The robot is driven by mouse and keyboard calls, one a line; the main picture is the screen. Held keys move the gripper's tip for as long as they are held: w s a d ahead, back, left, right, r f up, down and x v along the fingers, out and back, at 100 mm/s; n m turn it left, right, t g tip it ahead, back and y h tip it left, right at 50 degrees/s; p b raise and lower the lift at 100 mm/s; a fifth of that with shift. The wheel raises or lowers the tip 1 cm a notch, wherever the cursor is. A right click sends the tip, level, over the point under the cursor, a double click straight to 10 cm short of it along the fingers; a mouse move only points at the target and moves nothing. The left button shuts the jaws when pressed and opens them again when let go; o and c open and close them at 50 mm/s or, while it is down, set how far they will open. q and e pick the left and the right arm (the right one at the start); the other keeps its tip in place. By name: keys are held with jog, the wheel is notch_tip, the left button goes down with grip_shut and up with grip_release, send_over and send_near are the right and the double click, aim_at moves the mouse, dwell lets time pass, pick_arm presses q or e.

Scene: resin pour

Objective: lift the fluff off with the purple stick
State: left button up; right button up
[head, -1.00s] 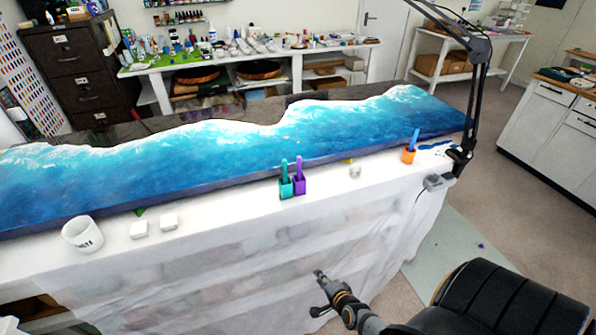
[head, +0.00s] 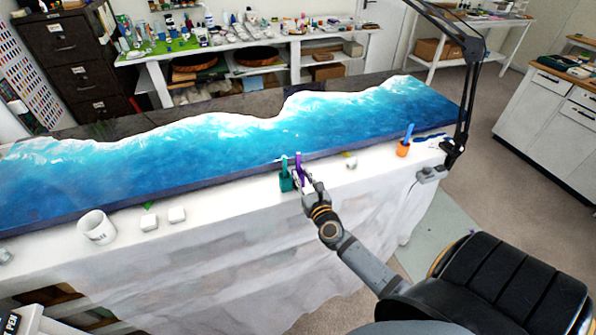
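The purple stick (head: 298,164) stands upright in its holder at the front edge of the table, beside the teal holder (head: 285,182) with its teal stick. My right gripper (head: 303,182) is right at the purple stick and its holder and covers most of the holder. Its fingers are too small and overlapped to tell whether they are open or shut, or whether they touch the stick. The blue wave resin panel (head: 230,150) lies behind. I cannot make out the fluff on it. My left gripper is not in view.
An orange holder (head: 402,150) with a blue stick stands right, near a black lamp arm (head: 467,100).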

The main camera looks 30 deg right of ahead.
aim_at(299, 168)
jog(key=shift+w+r, duration=0.1)
jog(key=shift+w, duration=0.05)
jog(key=x, duration=0.5)
jog(key=shift+d+p, duration=0.15)
jog(key=shift+p, duration=0.25)
jog(key=shift+r, duration=0.1)
jog(key=shift+c, duration=0.3)
grip_shut()
